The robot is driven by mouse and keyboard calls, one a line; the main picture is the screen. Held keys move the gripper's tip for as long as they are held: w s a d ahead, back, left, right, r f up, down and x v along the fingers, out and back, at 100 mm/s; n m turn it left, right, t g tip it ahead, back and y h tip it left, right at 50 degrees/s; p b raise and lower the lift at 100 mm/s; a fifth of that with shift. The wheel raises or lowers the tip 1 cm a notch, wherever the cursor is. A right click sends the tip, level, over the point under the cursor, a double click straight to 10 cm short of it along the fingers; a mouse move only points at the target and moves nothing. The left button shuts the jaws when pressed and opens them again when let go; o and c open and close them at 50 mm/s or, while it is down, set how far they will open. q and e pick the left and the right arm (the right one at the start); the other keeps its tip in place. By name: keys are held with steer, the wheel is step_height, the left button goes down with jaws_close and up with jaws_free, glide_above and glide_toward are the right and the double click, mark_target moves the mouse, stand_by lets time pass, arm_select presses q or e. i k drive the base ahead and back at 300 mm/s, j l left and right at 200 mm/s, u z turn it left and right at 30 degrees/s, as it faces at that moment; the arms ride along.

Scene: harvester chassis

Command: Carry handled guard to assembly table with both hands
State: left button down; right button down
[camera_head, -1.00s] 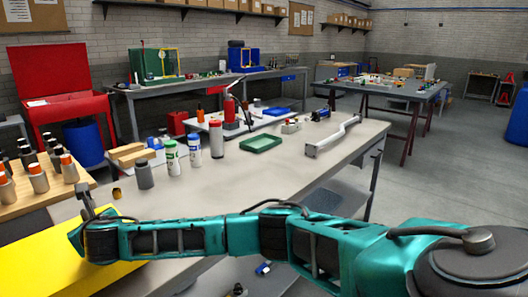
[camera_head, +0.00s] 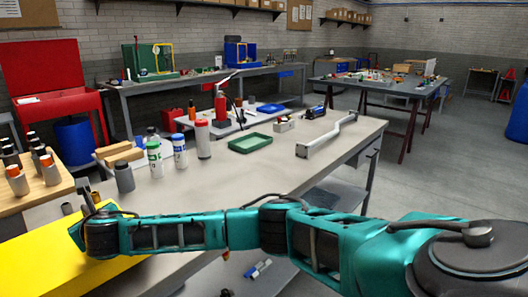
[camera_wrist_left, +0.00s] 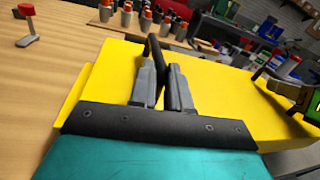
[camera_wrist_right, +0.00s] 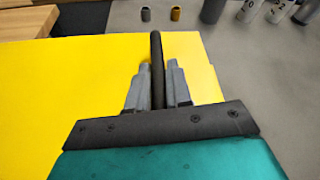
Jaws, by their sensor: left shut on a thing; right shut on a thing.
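The yellow handled guard (camera_head: 125,270) is a wide flat-topped piece at the lower left of the head view, cut off by the frame edge. My right gripper (camera_head: 90,205) is at its far edge. In the right wrist view, my right gripper (camera_wrist_right: 158,88) is shut on a black handle (camera_wrist_right: 156,52) standing up from the guard (camera_wrist_right: 60,90). In the left wrist view, my left gripper (camera_wrist_left: 163,85) is shut on another black handle (camera_wrist_left: 154,52) of the guard (camera_wrist_left: 225,85). My left gripper is not in the head view.
A long grey table (camera_head: 235,175) lies beyond the guard, with bottles (camera_head: 154,160), a green tray (camera_head: 250,143) and a metal bracket (camera_head: 326,136). A wooden bench (camera_head: 35,192) with several orange-capped bottles is at left. Open floor (camera_head: 440,170) lies at right.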

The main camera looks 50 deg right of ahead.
mark_target(201, 201)
steer(key=l, duration=1.2)
steer(key=i+l, duration=0.15)
steer(key=l, duration=1)
